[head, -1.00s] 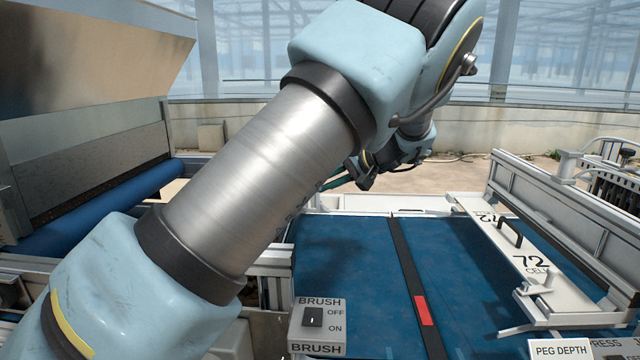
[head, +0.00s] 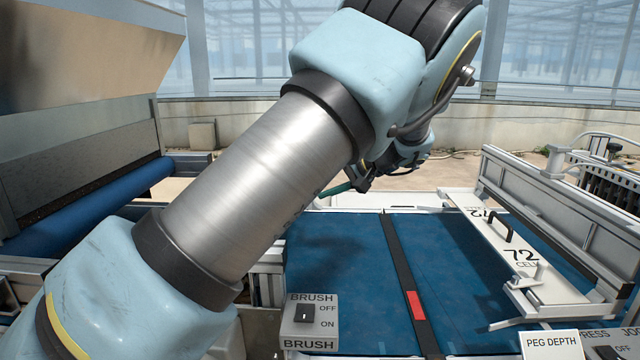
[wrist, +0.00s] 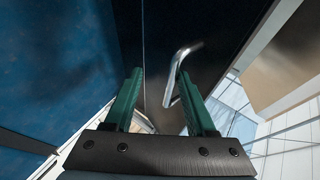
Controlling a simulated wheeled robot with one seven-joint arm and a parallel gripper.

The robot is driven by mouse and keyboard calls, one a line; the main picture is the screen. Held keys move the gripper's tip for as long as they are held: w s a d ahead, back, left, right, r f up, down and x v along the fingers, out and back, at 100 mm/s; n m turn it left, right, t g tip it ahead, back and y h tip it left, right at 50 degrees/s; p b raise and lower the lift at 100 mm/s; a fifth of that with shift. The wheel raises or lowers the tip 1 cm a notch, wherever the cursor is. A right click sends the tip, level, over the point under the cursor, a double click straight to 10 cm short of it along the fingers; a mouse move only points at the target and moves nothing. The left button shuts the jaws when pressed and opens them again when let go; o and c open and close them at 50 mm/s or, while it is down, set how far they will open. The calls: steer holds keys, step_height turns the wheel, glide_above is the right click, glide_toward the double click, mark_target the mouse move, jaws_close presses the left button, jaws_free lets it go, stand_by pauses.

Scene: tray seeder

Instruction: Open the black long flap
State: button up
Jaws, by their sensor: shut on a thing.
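In the wrist view, the black flap (wrist: 215,20) fills the upper middle as a dark panel. A bent silver handle (wrist: 178,72) stands out from it. My gripper (wrist: 158,74) has two green fingers, one on each side of the handle's lower end, and is shut on the handle. The exact contact is hard to make out. In the head view, my gripper (head: 340,189) shows only as a small green bit beyond my arm. The flap and handle cannot be made out there, as my arm covers much of the middle.
A blue belt (head: 330,260) with a black strip (head: 398,255) lies in front. A white 72-cell plate (head: 495,235) and frame stand at right. The brush switch box (head: 309,322) is near the front. A blue roller (head: 85,205) and metal hopper (head: 90,60) are at left.

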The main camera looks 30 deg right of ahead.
steer(key=shift+r, duration=0.1)
stand_by(0.7)
steer(key=p+v, duration=0.4)
steer(key=v, duration=0.6)
steer(key=shift+s+r+p, duration=0.15)
steer(key=shift+s+p, duration=0.1)
steer(key=shift+p, duration=0.05)
steer(key=shift+d, duration=0.15)
